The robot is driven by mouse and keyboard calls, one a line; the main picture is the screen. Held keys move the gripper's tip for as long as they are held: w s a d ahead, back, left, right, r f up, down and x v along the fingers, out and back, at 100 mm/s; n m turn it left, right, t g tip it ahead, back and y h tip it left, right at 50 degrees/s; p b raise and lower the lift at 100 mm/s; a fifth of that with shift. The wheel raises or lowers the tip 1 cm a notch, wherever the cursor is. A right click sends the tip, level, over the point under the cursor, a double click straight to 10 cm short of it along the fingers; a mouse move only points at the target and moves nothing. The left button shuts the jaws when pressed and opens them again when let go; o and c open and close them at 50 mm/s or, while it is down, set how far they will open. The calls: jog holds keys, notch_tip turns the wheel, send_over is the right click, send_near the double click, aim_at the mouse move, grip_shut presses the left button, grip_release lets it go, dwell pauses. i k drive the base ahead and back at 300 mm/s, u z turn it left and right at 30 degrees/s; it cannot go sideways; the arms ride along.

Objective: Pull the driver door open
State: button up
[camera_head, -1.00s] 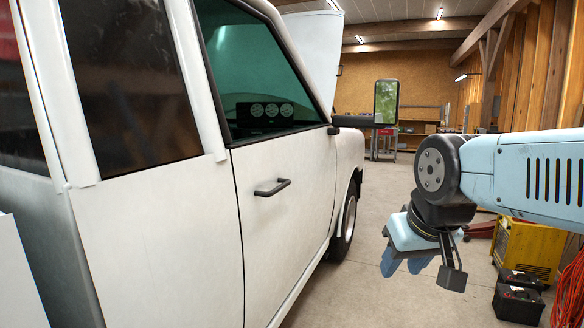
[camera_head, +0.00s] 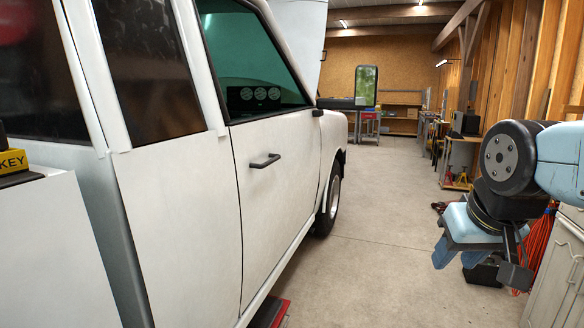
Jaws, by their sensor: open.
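The white driver door (camera_head: 277,190) is shut, flush with the truck's side. Its black handle (camera_head: 265,161) sits below the window near the door's rear edge. My gripper (camera_head: 457,259) hangs at the right, blue fingers pointing down. It is open and empty, well apart from the door, with open floor between them. Part of its wrist hides the area behind it.
A side mirror (camera_head: 365,86) sticks out ahead of the door. A red object (camera_head: 272,312) lies low beside the truck. A light cabinet (camera_head: 556,272) stands close at right. The concrete floor (camera_head: 375,230) is clear in the middle.

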aim_at(266, 110)
jog(key=z, duration=0.3)
jog(key=k, duration=0.7)
jog(key=z, duration=0.3)
jog(key=i, duration=1.75)
jog(key=u, duration=1.15)
jog(key=i, duration=0.8)
jog(key=z, duration=0.1)
jog(key=k, duration=0.45)
jog(key=u, duration=0.25)
